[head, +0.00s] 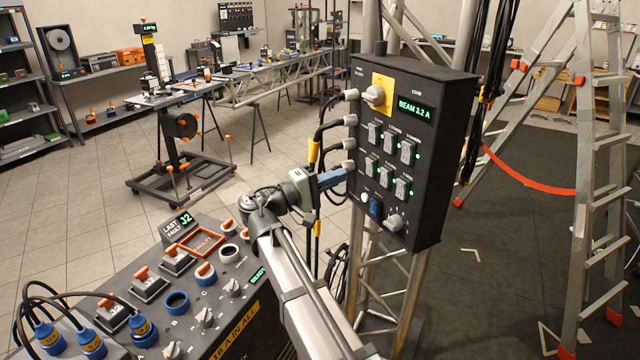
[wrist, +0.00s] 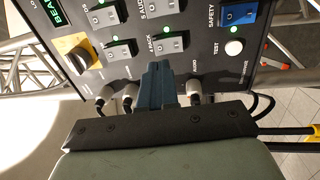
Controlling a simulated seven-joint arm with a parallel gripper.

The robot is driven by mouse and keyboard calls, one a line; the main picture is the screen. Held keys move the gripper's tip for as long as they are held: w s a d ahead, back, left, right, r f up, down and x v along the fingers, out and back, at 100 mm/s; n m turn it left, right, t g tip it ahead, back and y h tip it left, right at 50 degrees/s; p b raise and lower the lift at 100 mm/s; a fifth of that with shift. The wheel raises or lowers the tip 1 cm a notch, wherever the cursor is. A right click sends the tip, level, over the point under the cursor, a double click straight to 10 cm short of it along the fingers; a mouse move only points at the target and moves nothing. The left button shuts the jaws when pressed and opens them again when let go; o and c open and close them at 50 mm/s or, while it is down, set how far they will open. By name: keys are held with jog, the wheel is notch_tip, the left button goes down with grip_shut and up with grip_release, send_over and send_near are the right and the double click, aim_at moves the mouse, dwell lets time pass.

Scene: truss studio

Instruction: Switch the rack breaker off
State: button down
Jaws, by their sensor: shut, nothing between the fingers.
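The rack breaker (wrist: 167,39) is a grey rocker with a RACK label beside it on the dark breaker box. In the head view it appears to be the left breaker of the lower row (head: 371,168). I cannot tell its lever position clearly. My gripper (head: 340,176) has blue fingers shut together and empty, at the left edge of the box. In the wrist view the fingertips (wrist: 158,66) appear just below the rack breaker and overlap the panel's lower edge. I cannot tell whether they touch it.
Several other breakers with green lights surround it. A knob on a yellow plate (head: 376,94), a blue safety switch (head: 375,206) and a white test button (wrist: 234,47) share the panel. Cable plugs (head: 349,120) jut from the box's left side near my fingers. A control console (head: 150,315) stands below.

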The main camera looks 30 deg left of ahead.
aim_at(369, 163)
jog(key=x, duration=0.6)
jog(key=shift+w+d+r, duration=0.1)
jog(key=shift+w+d, duration=0.1)
jog(key=shift+w, duration=0.05)
jog(key=shift+w+d+r, duration=0.1)
jog(key=shift+w, duration=0.1)
jog(key=shift+s, duration=0.1)
jog(key=r+v, duration=0.3)
jog(key=v, duration=1)
jog(key=shift+s+a, duration=0.35)
jog(key=shift+s, duration=0.05)
jog(key=shift+r, duration=0.1)
